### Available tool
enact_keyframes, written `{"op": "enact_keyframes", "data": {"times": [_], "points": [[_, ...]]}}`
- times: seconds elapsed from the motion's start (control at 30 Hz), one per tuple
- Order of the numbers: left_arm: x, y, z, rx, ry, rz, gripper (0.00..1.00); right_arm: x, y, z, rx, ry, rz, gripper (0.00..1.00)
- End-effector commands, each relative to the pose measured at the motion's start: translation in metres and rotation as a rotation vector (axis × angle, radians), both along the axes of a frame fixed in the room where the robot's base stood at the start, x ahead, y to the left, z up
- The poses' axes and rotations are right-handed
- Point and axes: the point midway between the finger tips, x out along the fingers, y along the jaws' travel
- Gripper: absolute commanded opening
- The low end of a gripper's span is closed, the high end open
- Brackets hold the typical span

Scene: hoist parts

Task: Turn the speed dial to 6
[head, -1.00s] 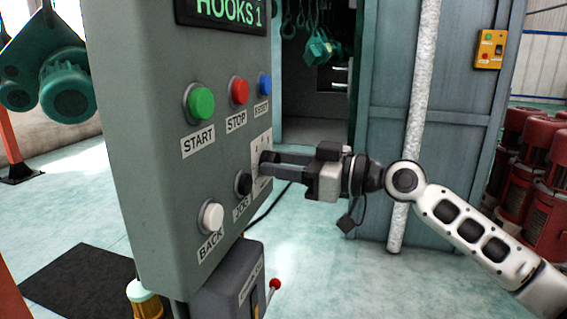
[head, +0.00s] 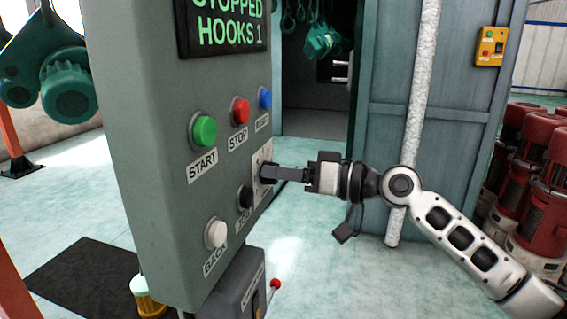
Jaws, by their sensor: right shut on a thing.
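The speed dial (head: 265,172) is a dark knob on a pale scale plate (head: 258,160) at the right edge of the grey control panel (head: 150,150). My right gripper (head: 273,173) reaches it from the right and is shut on the dial. The fingers hide much of the knob, and its pointer and the number it stands at cannot be read. The panel's display (head: 222,25) shows "STOPPED" and "HOOKS 1" in green. My left gripper is not in view.
Green START (head: 204,131), red STOP (head: 240,110) and blue (head: 265,98) buttons sit above the dial. A black button (head: 245,198) and white BACK button (head: 216,233) sit below. A grey box with a red-tipped lever (head: 274,285) stands under the panel.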

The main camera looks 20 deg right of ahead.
Motion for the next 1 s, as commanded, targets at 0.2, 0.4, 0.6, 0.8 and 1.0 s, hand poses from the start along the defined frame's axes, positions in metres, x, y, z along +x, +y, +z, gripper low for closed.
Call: {"op": "enact_keyframes", "data": {"times": [0.2,0.4,0.6,0.8,1.0], "points": [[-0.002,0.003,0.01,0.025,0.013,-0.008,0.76,0.001,-0.001,0.005,0.116,0.171,-0.002,0.14],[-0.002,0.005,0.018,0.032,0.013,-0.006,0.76,0.002,-0.001,0.005,0.224,0.327,-0.003,0.14],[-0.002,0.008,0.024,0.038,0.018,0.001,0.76,0.002,-0.002,0.004,0.319,0.469,-0.003,0.14],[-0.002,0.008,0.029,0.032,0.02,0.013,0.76,0.003,-0.002,0.003,0.395,0.58,-0.003,0.14],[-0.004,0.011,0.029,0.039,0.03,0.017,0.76,0.003,-0.003,0.002,0.443,0.65,-0.003,0.14]]}}
